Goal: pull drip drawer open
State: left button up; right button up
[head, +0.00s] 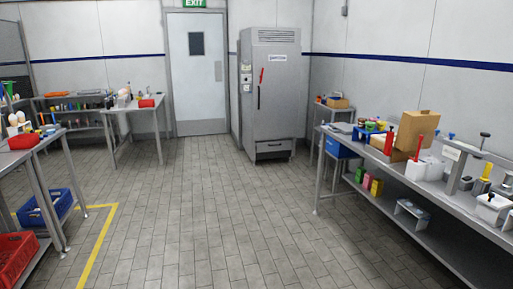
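A tall grey metal cabinet (270,100) stands against the back wall, right of a door. Its front has a red handle and a label near the top. A low drawer (273,146) with a dark slot sits at the bottom of its front and looks closed, flush with the cabinet. The cabinet is far across the room. Neither of my grippers shows in the head view.
A long steel workbench (436,182) with boxes and tools lines the right side. Tables (130,107) stand at the left. Blue (46,206) and red (14,256) crates sit low at the left. Tiled floor (190,215) toward the cabinet is clear.

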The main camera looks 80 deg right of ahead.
aim_at(271, 142)
jog(key=z, duration=2.95)
jog(key=i, duration=7.3)
